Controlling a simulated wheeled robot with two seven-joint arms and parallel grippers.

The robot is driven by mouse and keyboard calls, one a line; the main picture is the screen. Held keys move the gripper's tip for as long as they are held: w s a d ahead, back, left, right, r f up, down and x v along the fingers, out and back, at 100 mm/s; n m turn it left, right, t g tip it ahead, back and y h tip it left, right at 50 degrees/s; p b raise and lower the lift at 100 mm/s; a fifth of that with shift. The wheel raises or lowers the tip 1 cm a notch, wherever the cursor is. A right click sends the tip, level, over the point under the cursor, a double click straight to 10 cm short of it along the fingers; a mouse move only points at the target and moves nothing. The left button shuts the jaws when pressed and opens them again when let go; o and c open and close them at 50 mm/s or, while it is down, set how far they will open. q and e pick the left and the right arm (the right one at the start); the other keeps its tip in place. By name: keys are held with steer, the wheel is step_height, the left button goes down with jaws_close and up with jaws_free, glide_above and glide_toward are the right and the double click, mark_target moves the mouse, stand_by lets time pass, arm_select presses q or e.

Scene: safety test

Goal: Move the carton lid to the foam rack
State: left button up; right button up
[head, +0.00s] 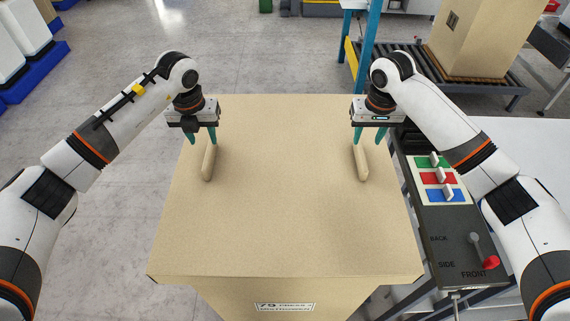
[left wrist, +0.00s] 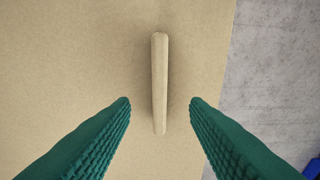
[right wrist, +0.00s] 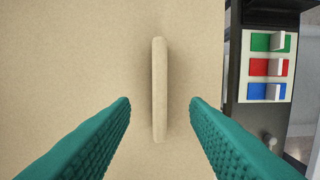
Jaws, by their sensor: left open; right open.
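The tan carton lid (head: 285,215) lies flat on top of a carton in front of me, with a ridge handle near its left and right sides. My left gripper (head: 201,138) is open above the far end of the left handle (head: 209,160). In the left wrist view that handle (left wrist: 160,85) lies between the two green fingers. My right gripper (head: 367,137) is open above the far end of the right handle (head: 361,163). In the right wrist view that handle (right wrist: 160,90) lies between the fingers. I cannot make out a foam rack.
A dark control panel (head: 462,245) with green, red and blue switches and a red-knobbed lever (head: 489,262) stands close on the right. A tall box (head: 475,40) sits on a conveyor at the back right, near a blue post (head: 368,40). Grey floor (head: 110,215) is clear on the left.

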mark_target(208, 152)
arm_select(q)
steer(key=f, duration=0.5)
steer(key=w+f, duration=0.1)
steer(key=f, duration=0.1)
steer(key=shift+f, duration=0.35)
arm_select(e)
steer(key=f, duration=0.5)
steer(key=w+f, duration=0.1)
steer(key=f, duration=0.1)
steer(key=shift+f, duration=0.35)
arm_select(q)
jaws_close()
arm_select(e)
jaws_close()
arm_select(q)
steer(key=shift+r, duration=0.1)
